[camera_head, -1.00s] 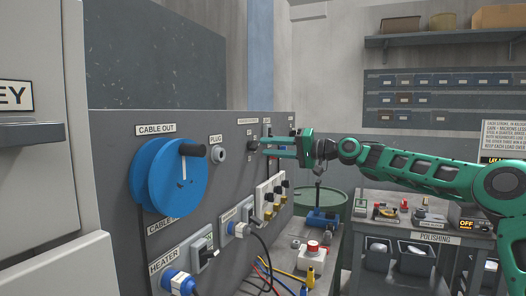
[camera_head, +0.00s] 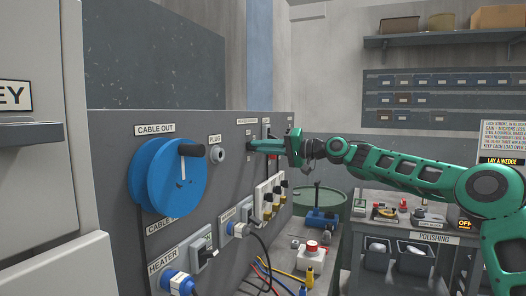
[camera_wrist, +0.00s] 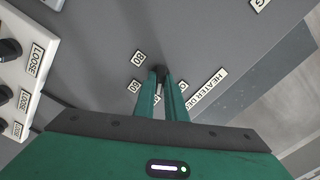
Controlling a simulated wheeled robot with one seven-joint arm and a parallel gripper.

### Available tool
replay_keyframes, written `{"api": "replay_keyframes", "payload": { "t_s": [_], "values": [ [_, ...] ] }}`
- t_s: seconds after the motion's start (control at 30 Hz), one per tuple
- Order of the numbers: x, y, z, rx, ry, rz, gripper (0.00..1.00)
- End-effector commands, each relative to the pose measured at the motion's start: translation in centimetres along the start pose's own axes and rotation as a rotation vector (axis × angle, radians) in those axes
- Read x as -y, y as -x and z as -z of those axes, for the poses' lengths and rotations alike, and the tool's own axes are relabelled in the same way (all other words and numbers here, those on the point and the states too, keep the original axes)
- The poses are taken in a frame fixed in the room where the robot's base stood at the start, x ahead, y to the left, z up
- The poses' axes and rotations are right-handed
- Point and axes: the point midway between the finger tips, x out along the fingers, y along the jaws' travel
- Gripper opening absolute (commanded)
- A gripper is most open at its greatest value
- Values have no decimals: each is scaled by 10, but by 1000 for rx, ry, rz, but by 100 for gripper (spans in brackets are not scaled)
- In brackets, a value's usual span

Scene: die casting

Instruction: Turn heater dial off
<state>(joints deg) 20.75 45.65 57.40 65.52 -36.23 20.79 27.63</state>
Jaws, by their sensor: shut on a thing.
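The heater dial (camera_wrist: 161,71) is a small dark knob on the grey panel. It shows in the wrist view between my fingertips, among small number labels and a label beginning "HEATER DE". My gripper (camera_wrist: 162,80) is shut on the dial, with its two green fingers on either side of it. In the head view my gripper (camera_head: 252,146) reaches the panel from the right, and its fingers hide the dial there. Which mark the dial points to cannot be told, as the fingers cover part of the labels.
A blue cable reel (camera_head: 165,178) with a black handle sticks out of the panel at left. Plugs and cables sit low on the panel near the heater label (camera_head: 163,261). In the wrist view, black knobs by "LOOSE" labels (camera_wrist: 36,59) stand at the left.

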Motion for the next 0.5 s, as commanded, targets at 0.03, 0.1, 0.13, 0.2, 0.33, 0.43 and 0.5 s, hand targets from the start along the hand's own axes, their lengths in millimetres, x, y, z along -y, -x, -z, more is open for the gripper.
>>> {"api": "replay_keyframes", "payload": {
  "t_s": [0.03, 0.1, 0.13, 0.2, 0.33, 0.43, 0.5],
  "values": [
    [-3, 0, 2, -3, 2, -5, 0],
    [-3, 0, 1, -3, 14, -6, 0],
    [-3, -1, 1, -4, 22, -6, 0],
    [-4, -1, 2, -4, 45, -7, 0],
    [-4, -1, 2, -4, 114, -6, 0],
    [-4, -2, 2, -5, 187, -7, 0],
    [-4, -1, 2, -4, 248, -7, 0]
  ]
}}
